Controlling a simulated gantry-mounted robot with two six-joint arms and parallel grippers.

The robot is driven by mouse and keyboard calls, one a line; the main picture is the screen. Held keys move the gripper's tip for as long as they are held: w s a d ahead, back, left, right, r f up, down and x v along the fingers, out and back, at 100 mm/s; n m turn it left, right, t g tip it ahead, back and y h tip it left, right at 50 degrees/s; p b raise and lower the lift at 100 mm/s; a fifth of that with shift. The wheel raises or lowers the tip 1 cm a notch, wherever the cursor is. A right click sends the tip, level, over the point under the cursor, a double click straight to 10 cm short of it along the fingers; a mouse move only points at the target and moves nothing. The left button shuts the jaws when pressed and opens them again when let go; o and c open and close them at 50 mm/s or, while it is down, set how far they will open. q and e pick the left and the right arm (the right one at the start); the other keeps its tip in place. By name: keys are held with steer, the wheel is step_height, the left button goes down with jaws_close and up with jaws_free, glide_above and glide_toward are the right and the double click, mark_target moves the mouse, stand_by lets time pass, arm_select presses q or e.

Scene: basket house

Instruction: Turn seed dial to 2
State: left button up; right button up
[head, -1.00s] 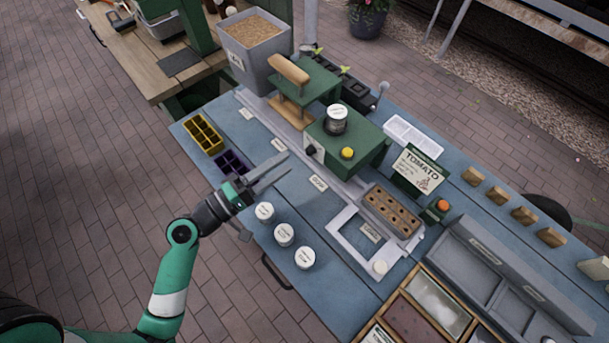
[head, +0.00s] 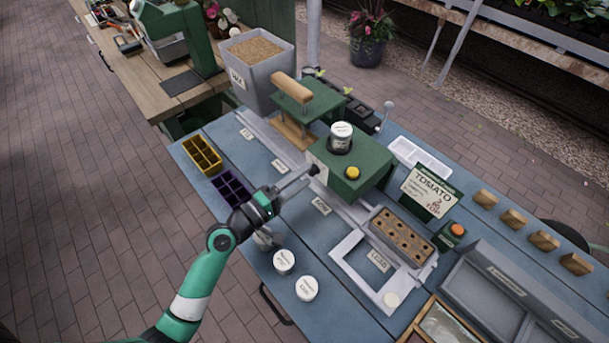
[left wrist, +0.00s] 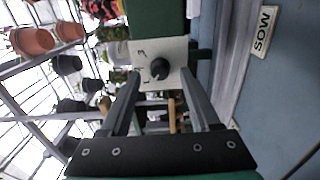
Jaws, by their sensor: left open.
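The seed dial (left wrist: 159,69) is a small black knob on a pale plate with printed marks, on the side of a green machine (head: 352,165). In the head view the dark knob (head: 314,170) shows on the machine's left side. My left gripper (head: 308,177) is open, its two grey fingers pointing at the knob. In the left wrist view the knob sits between and beyond the fingertips (left wrist: 160,76), apparently not gripped. The exact dial setting is too small to read. My right gripper is not in view.
White-lidded jars (head: 284,262) stand below my left arm. A purple tray (head: 232,187) and yellow tray (head: 202,154) lie to its left. A seedling tray (head: 402,236) and TOMATO sign (head: 429,190) are to the right.

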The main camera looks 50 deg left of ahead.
arm_select(q)
steer(key=shift+w, duration=0.65)
jaws_close()
steer(key=m+b, duration=0.2)
steer(key=m, duration=0.2)
steer(key=shift+f, duration=0.1)
steer(key=shift+m+b, duration=0.95)
steer(key=shift+m, duration=1.45)
jaws_free()
